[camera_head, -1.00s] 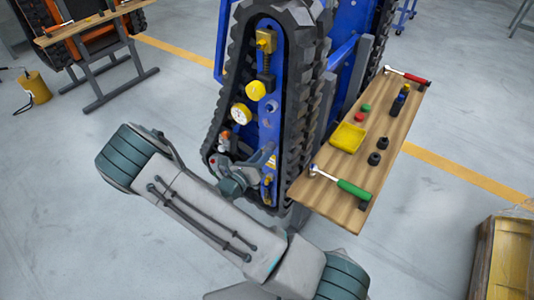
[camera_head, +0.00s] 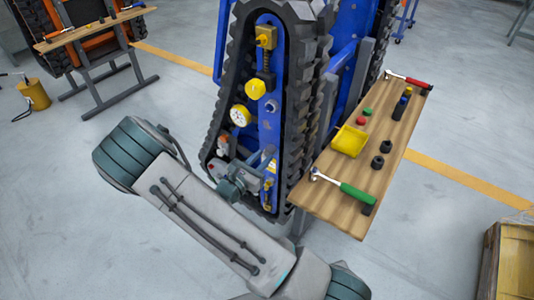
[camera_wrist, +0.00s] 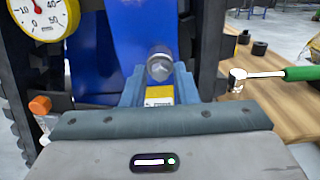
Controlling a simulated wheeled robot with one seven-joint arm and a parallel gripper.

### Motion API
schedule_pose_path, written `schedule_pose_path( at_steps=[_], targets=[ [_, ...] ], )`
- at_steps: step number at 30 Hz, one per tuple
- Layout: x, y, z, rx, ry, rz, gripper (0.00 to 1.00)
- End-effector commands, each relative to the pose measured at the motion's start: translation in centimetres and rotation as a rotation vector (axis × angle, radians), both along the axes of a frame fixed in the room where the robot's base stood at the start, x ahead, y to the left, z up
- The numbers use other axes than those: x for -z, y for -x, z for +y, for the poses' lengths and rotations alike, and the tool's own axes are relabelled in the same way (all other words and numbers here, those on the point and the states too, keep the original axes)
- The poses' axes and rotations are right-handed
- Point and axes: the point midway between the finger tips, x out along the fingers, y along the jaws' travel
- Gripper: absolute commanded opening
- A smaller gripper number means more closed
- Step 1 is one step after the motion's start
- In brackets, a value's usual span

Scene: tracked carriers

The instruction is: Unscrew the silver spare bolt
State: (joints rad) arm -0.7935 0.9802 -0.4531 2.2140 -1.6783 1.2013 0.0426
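The silver bolt (camera_wrist: 160,66) shows its round head toward me in the wrist view, on the blue plate of the tracked carrier (camera_wrist: 143,28). My gripper (camera_wrist: 159,72) is open, with one finger left and one right of the bolt's line. The bolt head appears in the gap, clear of both fingers; I cannot tell how far beyond the tips it lies. A yellow-and-white label shows below it between the fingers. In the head view my gripper (camera_head: 263,158) is at the lower part of the blue plate (camera_head: 270,130). A small grey round fitting (camera_head: 272,106) sits higher; I cannot tell if it is the same bolt.
A gauge (camera_wrist: 33,15) and an orange-capped part (camera_wrist: 40,105) are left of my gripper. Black track surrounds the plate. A crate (camera_head: 507,265) stands lower right.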

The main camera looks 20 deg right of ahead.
Motion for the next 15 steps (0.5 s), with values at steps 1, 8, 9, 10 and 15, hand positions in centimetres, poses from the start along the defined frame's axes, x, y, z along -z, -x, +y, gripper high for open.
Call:
schedule_pose_path(
  at_steps=[1,8,9,10,15],
  targets=[
    [0.01,-0.01,-0.01,0.0,0.0,0.0,0.11],
    [-0.15,-0.02,0.0,0.0,0.011,0.015,0.0],
    [-0.3,-0.03,0.01,-0.001,0.027,0.037,0.0],
    [-0.41,-0.02,0.0,-0.001,0.044,0.061,0.0],
    [-0.59,-0.02,-0.02,-0.001,0.173,0.24,0.0]
  ],
)
